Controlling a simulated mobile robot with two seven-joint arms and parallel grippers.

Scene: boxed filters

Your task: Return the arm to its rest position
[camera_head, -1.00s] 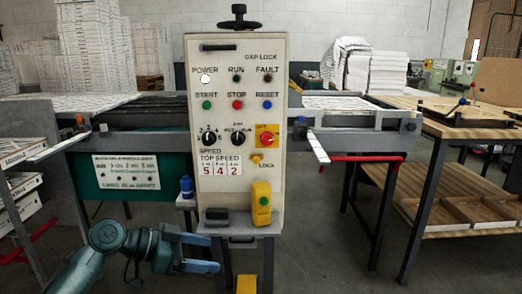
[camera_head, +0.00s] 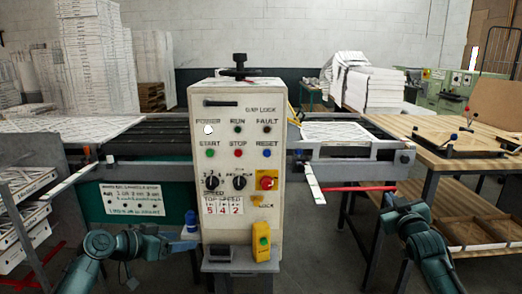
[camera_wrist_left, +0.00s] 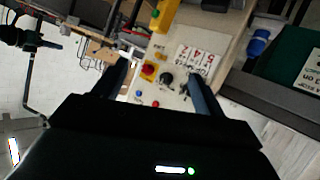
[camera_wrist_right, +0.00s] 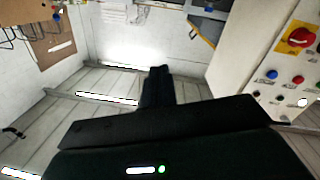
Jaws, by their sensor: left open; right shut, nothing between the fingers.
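My left arm comes in from the lower left in the head view, and its gripper (camera_head: 186,244) is beside the lower left of the control panel (camera_head: 238,170). In the left wrist view the two fingers (camera_wrist_left: 158,88) are spread with nothing between them, and the panel lies beyond. My right arm is at the lower right of the head view, with its gripper (camera_head: 389,202) raised in front of the right-hand table. In the right wrist view its fingers (camera_wrist_right: 158,85) are together and empty.
A yellow box-shaped device (camera_head: 261,242) sits on the panel's lower shelf. A blue bottle (camera_head: 191,220) stands close to my left gripper. A wooden-topped table (camera_head: 440,145) is at the right, and a red bar (camera_head: 355,188) runs below the conveyor. White stacks stand behind.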

